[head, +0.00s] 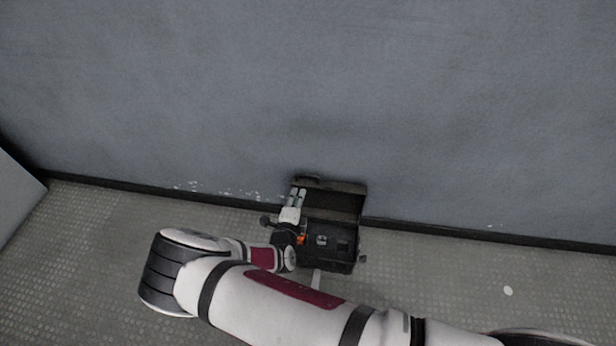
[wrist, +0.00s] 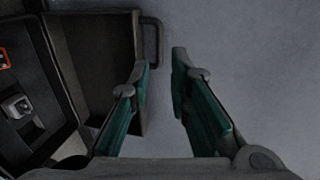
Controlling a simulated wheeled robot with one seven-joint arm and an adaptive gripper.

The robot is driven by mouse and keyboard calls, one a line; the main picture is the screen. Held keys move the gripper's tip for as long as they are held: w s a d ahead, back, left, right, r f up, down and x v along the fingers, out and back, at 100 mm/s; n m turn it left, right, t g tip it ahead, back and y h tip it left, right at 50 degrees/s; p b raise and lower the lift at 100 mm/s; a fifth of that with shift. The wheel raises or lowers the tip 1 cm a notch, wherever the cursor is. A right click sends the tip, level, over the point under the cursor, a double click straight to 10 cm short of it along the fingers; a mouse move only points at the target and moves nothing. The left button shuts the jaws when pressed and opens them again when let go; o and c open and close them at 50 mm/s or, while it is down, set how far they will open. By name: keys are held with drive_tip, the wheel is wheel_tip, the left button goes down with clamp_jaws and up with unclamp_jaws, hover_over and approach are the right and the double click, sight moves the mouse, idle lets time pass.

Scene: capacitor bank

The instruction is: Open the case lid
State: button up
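A dark case stands on the floor against the wall. Its base (head: 340,262) faces up with its inside showing, and its lid (head: 338,205) stands raised at the back, next to the wall. In the wrist view the lid (wrist: 95,50) fills the left side, with a thin bar handle (wrist: 158,35) on its outer edge. My gripper (head: 298,194) is at the lid's left part in the head view. In the wrist view my gripper (wrist: 163,60) is open, with only grey surface between its fingertips. Its left finger overlaps the lid's edge; I cannot tell whether they touch.
An orange-edged part (head: 301,239) and a small light fitting (head: 322,240) sit in the case base. The wall (head: 320,90) rises close behind the case. The floor (head: 440,275) to its right is mostly clear, with a small white disc (head: 508,291).

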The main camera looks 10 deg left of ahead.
sight(304, 184)
drive_tip(key=b+x, duration=0.4)
drive_tip(key=x, duration=0.8)
drive_tip(key=shift+f, duration=0.1)
clamp_jaws()
